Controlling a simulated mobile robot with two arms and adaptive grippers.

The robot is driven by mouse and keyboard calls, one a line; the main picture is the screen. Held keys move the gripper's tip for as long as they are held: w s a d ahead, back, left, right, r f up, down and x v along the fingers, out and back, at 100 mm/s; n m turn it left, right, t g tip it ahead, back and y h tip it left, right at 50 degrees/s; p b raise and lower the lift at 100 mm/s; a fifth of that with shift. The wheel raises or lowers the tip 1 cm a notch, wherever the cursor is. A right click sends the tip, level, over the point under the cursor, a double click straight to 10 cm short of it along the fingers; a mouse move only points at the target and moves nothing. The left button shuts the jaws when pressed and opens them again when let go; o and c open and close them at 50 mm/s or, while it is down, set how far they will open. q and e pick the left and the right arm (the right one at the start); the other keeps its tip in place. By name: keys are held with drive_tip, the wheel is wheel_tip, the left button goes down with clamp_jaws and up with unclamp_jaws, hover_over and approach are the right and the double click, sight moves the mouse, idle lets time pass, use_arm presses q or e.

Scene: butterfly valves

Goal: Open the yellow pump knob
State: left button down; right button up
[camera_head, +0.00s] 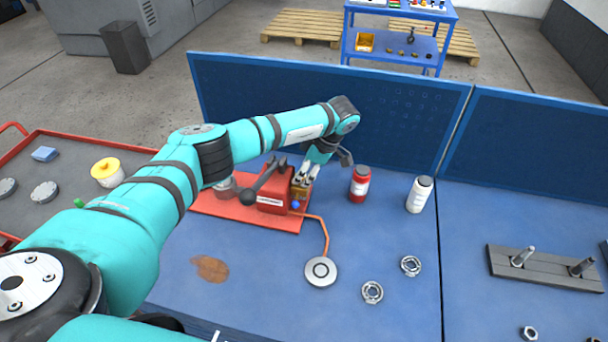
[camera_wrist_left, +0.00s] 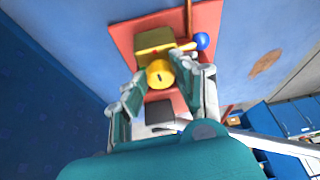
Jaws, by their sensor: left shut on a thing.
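The yellow pump knob (camera_wrist_left: 159,74) is a round yellow cap with a dark slot, in the middle of the left wrist view. My left gripper (camera_wrist_left: 163,80) has one finger on each side of it and is shut on it. In the head view my left gripper (camera_head: 306,178) reaches down at the right end of the red pump (camera_head: 274,190), and its fingers hide the knob there. A yellow block (camera_wrist_left: 155,40) sits just beyond the knob, with a blue ball (camera_wrist_left: 202,41) beside it. My right gripper is not in view.
The pump stands on a red base plate (camera_head: 232,212) on the blue table (camera_head: 400,290). A red bottle (camera_head: 359,184) and a white bottle (camera_head: 419,194) stand to the right. A blue panel (camera_head: 400,110) closes the back.

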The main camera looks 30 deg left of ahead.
use_arm(q)
drive_tip(key=n+b, duration=0.2)
drive_tip(key=shift+w+f+g+b, duration=0.15)
drive_tip(key=shift+f+g+b, duration=0.1)
drive_tip(key=shift+g+b, duration=0.05)
drive_tip(key=shift+w+r+n+g+h+b, duration=0.15)
drive_tip(key=shift+n+g+h+b, duration=0.25)
drive_tip(key=shift+n+b, duration=0.8)
drive_tip(key=shift+a+r+n+b, duration=0.1)
drive_tip(key=shift+n+b, duration=0.2)
drive_tip(key=shift+n, duration=0.1)
drive_tip(key=c, duration=1)
unclamp_jaws()
